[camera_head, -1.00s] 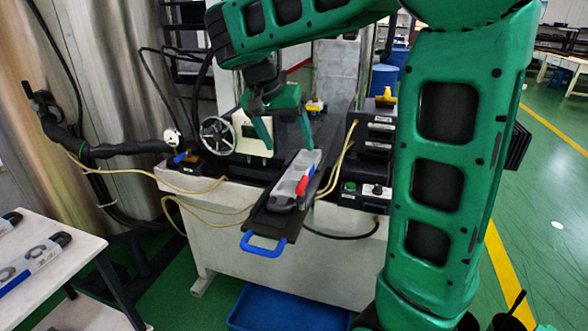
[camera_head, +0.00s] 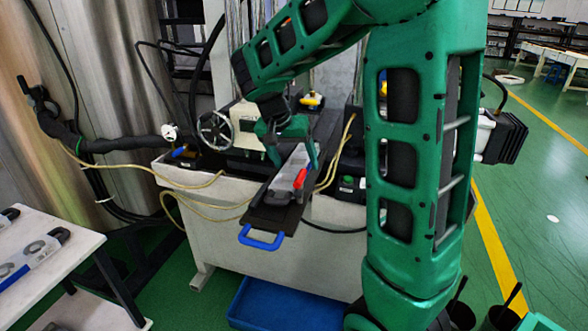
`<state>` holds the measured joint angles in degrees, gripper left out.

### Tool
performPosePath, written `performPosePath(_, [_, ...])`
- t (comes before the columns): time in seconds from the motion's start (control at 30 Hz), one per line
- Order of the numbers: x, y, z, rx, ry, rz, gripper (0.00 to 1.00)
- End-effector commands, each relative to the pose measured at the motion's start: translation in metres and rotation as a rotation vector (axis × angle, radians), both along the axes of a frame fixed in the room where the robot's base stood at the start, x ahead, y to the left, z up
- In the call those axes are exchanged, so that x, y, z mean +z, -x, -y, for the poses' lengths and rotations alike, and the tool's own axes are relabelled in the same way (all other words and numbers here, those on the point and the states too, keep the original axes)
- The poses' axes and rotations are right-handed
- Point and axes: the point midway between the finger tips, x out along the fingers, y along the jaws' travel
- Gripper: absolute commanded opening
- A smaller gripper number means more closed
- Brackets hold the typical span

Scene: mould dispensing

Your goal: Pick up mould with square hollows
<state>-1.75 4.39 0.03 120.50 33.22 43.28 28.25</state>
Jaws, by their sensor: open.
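A grey mould (camera_head: 290,178) with a red part on its right side lies on a dark tray (camera_head: 266,221) with a blue handle, on the machine. The shape of its hollows is too small to tell. My gripper (camera_head: 292,157) is open over the far end of this mould, with one finger on each side. I cannot tell whether the fingers touch it. Another grey mould (camera_head: 32,256) with round hollows and a blue edge lies on the white table at the left.
The machine (camera_head: 279,247) has a handwheel (camera_head: 214,131) and yellow hoses beside the tray. A blue bin (camera_head: 287,308) stands on the floor below. The white table (camera_head: 62,225) is at the left. Open green floor lies at the right.

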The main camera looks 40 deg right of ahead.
Motion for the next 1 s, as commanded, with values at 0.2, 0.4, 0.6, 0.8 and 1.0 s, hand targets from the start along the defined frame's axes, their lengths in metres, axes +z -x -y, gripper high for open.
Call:
performPosePath(0.2, [0.000, 0.000, 0.000, 0.000, 0.000, 0.000, 0.72])
performPosePath(0.4, [0.000, 0.000, 0.000, 0.001, 0.000, 0.000, 0.24])
performPosePath(0.6, [0.001, -0.001, 0.000, 0.001, 0.000, 0.003, 0.00])
performPosePath(0.8, [0.003, -0.001, 0.000, 0.000, 0.000, 0.003, 0.00])
performPosePath(1.0, [0.018, -0.001, 0.001, 0.000, 0.000, 0.005, 0.00])
